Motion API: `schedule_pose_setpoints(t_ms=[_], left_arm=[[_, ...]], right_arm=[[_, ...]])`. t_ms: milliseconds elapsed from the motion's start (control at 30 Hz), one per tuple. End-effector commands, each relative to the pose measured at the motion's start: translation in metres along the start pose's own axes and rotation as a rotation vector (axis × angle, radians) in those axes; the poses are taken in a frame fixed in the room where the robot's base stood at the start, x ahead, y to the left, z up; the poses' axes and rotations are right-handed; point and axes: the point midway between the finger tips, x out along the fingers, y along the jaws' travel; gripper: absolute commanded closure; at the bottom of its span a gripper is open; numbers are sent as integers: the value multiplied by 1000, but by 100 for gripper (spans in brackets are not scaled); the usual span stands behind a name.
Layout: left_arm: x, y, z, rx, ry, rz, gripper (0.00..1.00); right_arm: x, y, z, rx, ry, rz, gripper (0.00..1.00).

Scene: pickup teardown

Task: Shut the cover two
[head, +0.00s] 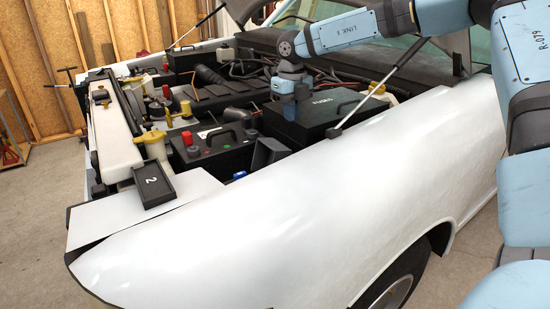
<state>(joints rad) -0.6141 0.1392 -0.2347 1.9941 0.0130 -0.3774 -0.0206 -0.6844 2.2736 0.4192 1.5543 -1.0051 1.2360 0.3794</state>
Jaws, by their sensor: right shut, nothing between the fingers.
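My right gripper (289,112) points down over the engine bay, at the left end of a black lidded box (335,112). It is shut and empty, well to the right of cover two. I cannot tell whether it touches the box. My left gripper is out of view.
A black battery (215,150) with a red terminal cap stands between cover two and my right gripper. The white fender (280,210) runs along the front. Hood struts (385,80) slant up at the right and back. A yellow cap (152,137) stands close behind cover two.

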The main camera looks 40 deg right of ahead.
Motion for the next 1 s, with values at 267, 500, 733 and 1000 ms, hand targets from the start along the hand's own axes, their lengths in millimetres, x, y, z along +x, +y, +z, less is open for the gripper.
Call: schedule_pose_setpoints(t_ms=[267,500,733,1000], left_arm=[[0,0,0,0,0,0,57],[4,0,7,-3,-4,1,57],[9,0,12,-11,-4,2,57],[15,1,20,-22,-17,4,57]], right_arm=[[0,0,0,0,0,0,100],[9,0,0,0,0,0,100],[21,0,0,0,0,0,100],[34,0,0,-1,0,0,100]])
